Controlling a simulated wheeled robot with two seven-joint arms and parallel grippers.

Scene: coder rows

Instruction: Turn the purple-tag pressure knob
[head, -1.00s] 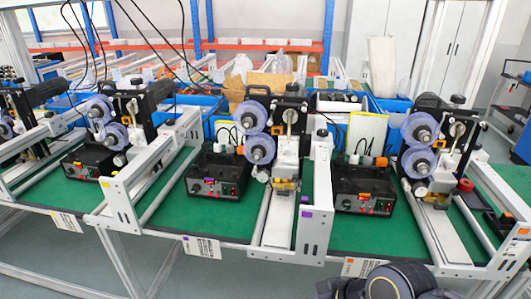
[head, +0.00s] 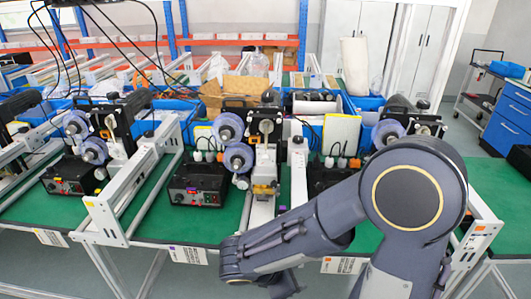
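The black control box with a small purple tag (head: 199,182) sits on the green bench top, left of the middle. A coding machine with purple-grey reels (head: 237,157) stands at its right. A label with a purple square (head: 188,255) is on the bench's front edge below. The small knobs on the box are too small to tell apart. My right arm comes in from the lower right and crosses in front of the bench. My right gripper's end (head: 238,262) is near the front edge, below the purple-tag box and apart from it. Its fingers cannot be made out. My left gripper is out of view.
A second control box (head: 325,176) with an orange tag is partly hidden behind my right arm. A red-tag box (head: 68,177) stands at the left. Silver rails (head: 108,222) separate the stations. Green bench (head: 170,228) in front of the purple-tag box is clear.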

